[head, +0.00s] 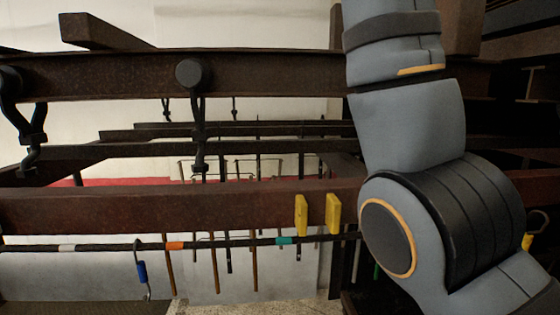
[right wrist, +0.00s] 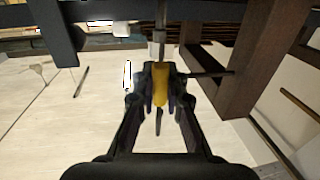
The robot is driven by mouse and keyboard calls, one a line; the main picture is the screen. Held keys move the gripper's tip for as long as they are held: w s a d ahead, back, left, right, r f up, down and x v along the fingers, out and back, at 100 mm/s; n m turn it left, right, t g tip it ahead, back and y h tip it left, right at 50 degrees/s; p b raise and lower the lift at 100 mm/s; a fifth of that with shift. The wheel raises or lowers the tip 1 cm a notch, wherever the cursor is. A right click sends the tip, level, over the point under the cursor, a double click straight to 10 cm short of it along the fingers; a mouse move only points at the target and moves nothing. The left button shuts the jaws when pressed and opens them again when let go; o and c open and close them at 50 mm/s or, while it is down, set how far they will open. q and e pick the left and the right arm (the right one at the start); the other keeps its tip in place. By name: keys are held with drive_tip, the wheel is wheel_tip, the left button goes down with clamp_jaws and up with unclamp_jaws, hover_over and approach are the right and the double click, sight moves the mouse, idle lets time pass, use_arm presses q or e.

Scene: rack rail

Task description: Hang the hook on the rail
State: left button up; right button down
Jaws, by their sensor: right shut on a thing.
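The rail (head: 215,243), a thin dark rod with white, orange and teal bands, runs across the head view below a rusty beam. My right arm hides its right part. In the right wrist view my right gripper (right wrist: 160,88) is shut on the yellow sleeve of the hook (right wrist: 160,80). A grey part sits just above the sleeve. I cannot tell whether the hook touches any rod. In the head view a yellow piece (head: 527,242) with a dark curved part shows beyond my arm; I cannot tell if it is the same hook. My left gripper is not in view.
A blue-sleeved hook (head: 141,272) hangs on the rail at left. Two yellow blocks (head: 301,215) (head: 333,213) sit on the rusty beam (head: 150,208). Several thin rods hang behind the rail. Dark beams and black hangers (head: 197,120) fill the upper area.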

idle(0.4)
drive_tip(key=w+d+r+p, duration=0.2)
drive_tip(key=w+r+p, duration=0.1)
drive_tip(key=w+p, duration=0.6)
drive_tip(key=w, duration=0.4)
drive_tip(key=shift+w, duration=0.1)
